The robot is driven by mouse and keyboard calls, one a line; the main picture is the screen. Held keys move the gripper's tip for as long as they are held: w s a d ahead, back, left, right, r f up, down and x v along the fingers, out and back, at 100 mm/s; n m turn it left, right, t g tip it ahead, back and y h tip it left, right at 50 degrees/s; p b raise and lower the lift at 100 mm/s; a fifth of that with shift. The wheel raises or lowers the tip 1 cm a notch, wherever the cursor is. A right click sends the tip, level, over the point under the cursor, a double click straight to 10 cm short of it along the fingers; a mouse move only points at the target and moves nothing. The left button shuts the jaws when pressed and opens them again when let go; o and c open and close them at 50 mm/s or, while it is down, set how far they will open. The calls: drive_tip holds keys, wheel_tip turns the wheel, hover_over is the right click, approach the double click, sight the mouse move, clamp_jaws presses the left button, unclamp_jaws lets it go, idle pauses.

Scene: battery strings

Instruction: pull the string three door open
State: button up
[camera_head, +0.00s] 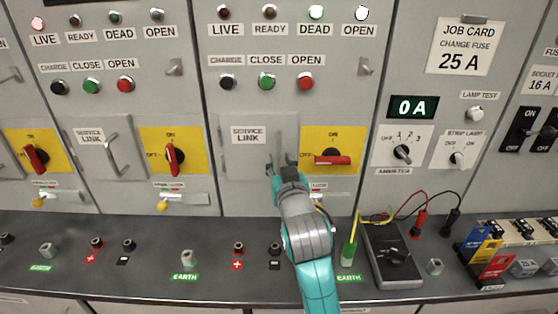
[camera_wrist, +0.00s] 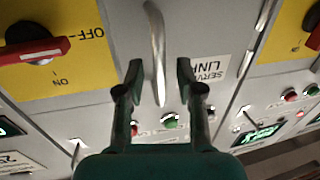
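The service link door (camera_head: 235,170) that my gripper faces is a closed grey panel with a "SERVICE LINK" label, left of a yellow switch plate. Its upright metal handle (camera_head: 281,140) is partly hidden by my gripper in the head view. In the wrist view the handle (camera_wrist: 157,40) runs down between the two fingers, with gaps on both sides. My gripper (camera_wrist: 160,75) is open around the handle's end. It also shows in the head view (camera_head: 281,163), low at the door's right side.
A red rotary handle (camera_head: 332,160) lies level on the yellow plate (camera_head: 333,140) just right of the door. Above, the DEAD lamp (camera_head: 316,12) and OPEN lamp (camera_head: 362,13) are lit. A meter (camera_head: 393,255), leads and fuses crowd the bench to the right.

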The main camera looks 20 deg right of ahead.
drive_tip(key=shift+w, duration=0.6)
clamp_jaws()
